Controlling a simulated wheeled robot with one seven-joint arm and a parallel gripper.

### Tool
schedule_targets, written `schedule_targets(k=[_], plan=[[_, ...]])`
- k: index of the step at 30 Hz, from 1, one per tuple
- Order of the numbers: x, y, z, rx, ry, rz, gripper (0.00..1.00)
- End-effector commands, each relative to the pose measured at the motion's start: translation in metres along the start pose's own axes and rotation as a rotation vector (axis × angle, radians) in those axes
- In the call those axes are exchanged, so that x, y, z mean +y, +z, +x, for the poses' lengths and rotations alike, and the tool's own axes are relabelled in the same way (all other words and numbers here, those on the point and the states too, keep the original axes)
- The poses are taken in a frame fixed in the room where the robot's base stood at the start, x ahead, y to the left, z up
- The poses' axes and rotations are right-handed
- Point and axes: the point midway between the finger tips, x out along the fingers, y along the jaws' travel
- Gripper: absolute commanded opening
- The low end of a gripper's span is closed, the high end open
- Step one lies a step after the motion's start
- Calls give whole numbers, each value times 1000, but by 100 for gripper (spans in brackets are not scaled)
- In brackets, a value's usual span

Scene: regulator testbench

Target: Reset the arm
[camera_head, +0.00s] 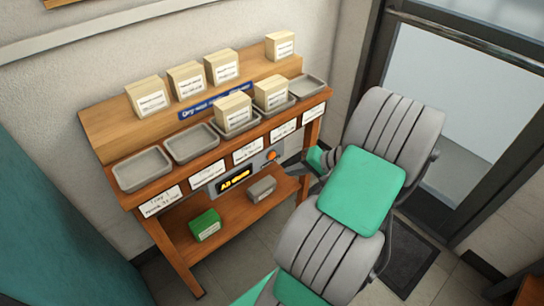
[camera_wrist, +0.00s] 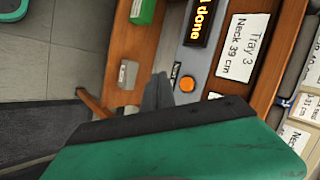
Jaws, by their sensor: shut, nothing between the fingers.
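My gripper (camera_wrist: 160,92) is shut and empty in the wrist view. Its dark fingertips are close to an orange button (camera_wrist: 187,84) on the bench front; I cannot tell whether they touch it. In the head view the button (camera_head: 271,156) shows just left of my gripper (camera_head: 285,168), which is partly hidden by my grey and green arm. The arm reaches over the floor from the lower right toward the bench. A display (camera_head: 234,181) beside the button reads "All done" in yellow.
The wooden bench (camera_head: 100,125) carries a row of metal trays (camera_head: 142,168). Two trays hold cream boxes (camera_head: 233,110); the others are empty. Several cream boxes (camera_head: 186,80) stand on the upper ledge. A green box (camera_head: 205,225) and a grey box (camera_head: 262,189) sit on the lower shelf.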

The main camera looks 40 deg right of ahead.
Motion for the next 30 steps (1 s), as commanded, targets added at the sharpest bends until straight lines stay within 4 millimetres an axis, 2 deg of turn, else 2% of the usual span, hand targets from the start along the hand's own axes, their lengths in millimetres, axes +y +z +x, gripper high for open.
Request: schedule_targets(k=[4, 6, 8, 10, 13, 16, 18, 21, 25, 27, 30], plan=[[0, 0, 0, 0, 0, -1, 0], [-8, 1, 0, -11, 10, -16, 0], [-25, 5, 2, -39, 40, -54, 0], [-58, 17, 6, -97, 101, -134, 0], [-118, 48, 9, -194, 223, -295, 0], [-173, 88, 1, -267, 341, -467, 0], [-207, 116, -11, -297, 409, -584, 0], [-248, 157, -36, -318, 483, -741, 0], [-278, 197, -68, -318, 535, -888, 0], [-285, 210, -79, -313, 546, -933, 0], [-287, 217, -86, -308, 554, -960, 0]])
